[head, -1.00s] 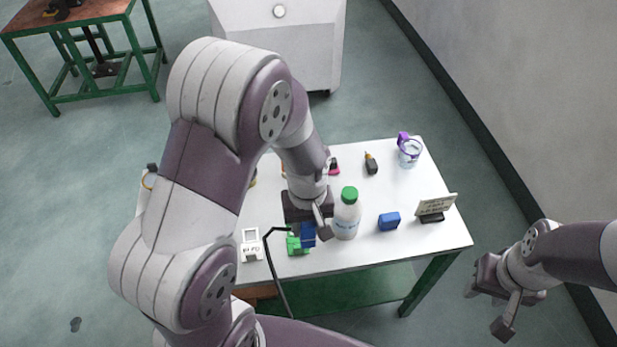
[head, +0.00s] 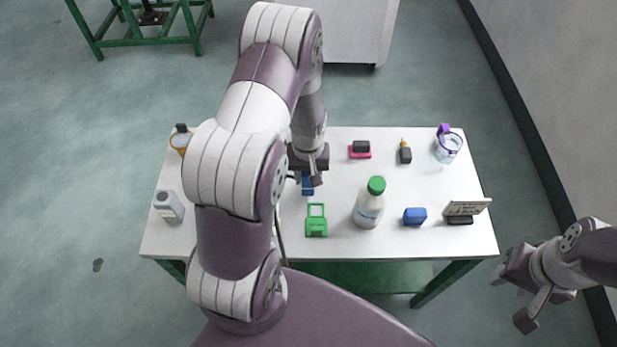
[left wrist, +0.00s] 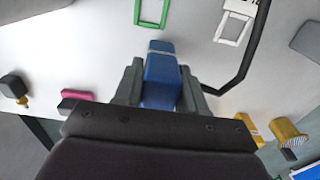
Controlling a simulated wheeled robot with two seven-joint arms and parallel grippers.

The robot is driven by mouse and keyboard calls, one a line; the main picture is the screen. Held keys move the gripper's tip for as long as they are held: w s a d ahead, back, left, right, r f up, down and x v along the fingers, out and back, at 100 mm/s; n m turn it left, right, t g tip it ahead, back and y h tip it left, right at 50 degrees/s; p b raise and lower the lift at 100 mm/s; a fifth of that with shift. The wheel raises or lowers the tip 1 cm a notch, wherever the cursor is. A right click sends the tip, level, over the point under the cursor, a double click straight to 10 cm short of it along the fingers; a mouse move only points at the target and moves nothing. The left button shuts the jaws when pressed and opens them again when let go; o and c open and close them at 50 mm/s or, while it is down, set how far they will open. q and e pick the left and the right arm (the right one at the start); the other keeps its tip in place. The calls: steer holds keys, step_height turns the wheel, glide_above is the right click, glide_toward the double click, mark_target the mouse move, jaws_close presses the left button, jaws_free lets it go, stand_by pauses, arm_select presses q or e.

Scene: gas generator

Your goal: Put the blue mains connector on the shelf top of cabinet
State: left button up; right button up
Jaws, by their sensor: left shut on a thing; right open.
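The blue mains connector (left wrist: 160,75) is between the two fingers of my left gripper (left wrist: 158,92), which is shut on it, in the left wrist view. In the head view a small part of the blue connector (head: 307,187) shows under my left gripper (head: 308,176), over the white table. My arm hides much of that area. My right gripper (head: 525,293) is open and empty, beside the table's right edge. A pale cabinet (head: 355,35) stands on the floor beyond the table, partly cut off by the frame; its top is out of view.
On the table (head: 330,145) are a green frame-like piece (head: 317,222), a green-capped bottle (head: 369,203), another blue block (head: 415,216), a sign (head: 467,208), a jug (head: 448,148) and a grey container (head: 168,207). Floor is clear between table and cabinet.

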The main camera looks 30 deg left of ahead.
arm_select(q)
steer(key=shift+w+f, duration=0.25)
steer(key=shift+f, duration=0.75)
steer(key=shift+s, duration=0.15)
steer(key=o, duration=1.2)
steer(key=shift+f, duration=0.15)
steer(key=shift+c, duration=0.2)
